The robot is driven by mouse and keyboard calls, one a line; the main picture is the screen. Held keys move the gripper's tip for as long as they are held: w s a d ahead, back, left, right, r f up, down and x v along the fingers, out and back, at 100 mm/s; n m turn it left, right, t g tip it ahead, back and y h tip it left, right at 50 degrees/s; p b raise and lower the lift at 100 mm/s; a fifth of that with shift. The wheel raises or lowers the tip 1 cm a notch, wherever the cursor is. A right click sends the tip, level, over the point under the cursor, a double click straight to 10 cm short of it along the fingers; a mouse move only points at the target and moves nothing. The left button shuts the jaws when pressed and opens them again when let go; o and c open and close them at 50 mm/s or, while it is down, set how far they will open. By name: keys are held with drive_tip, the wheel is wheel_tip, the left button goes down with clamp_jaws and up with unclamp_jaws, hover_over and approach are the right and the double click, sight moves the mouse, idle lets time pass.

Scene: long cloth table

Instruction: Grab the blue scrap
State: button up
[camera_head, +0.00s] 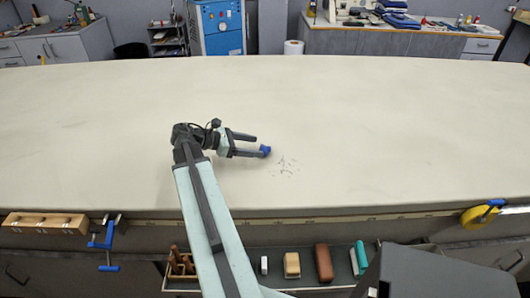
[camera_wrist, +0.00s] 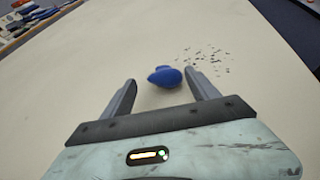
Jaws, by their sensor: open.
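The blue scrap (camera_head: 265,150) lies on the pale cloth table (camera_head: 380,120), right at the tip of my gripper in the head view. In the wrist view the blue scrap (camera_wrist: 165,77) looks rounded and folded, and sits just beyond and between the two fingertips, nearer the right one. My gripper (camera_head: 262,145) is open, low over the table, with its fingers pointing right in the head view. In the wrist view my gripper (camera_wrist: 163,86) has nothing held between its fingers. I cannot tell whether a finger touches the scrap.
Small dark bits (camera_head: 286,165) are scattered just right of the scrap. The table around is otherwise clear. A blue clamp (camera_head: 105,240) and a wooden block (camera_head: 45,222) are at the front left edge. A yellow tape (camera_head: 480,215) is at the front right edge.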

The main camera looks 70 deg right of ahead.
sight(261, 148)
drive_tip(key=b+x, duration=0.1)
drive_tip(key=x, duration=0.4)
drive_tip(key=shift+s+a+f+b, duration=0.1)
drive_tip(key=shift+s+a+b, duration=0.1)
drive_tip(key=shift+b, duration=0.2)
drive_tip(key=c, duration=1.4)
wheel_tip(261, 148, up, 10)
drive_tip(key=p, duration=1)
drive_tip(key=shift+r, duration=0.25)
drive_tip(key=shift+w+f, duration=0.1)
drive_tip(key=shift+f, duration=0.05)
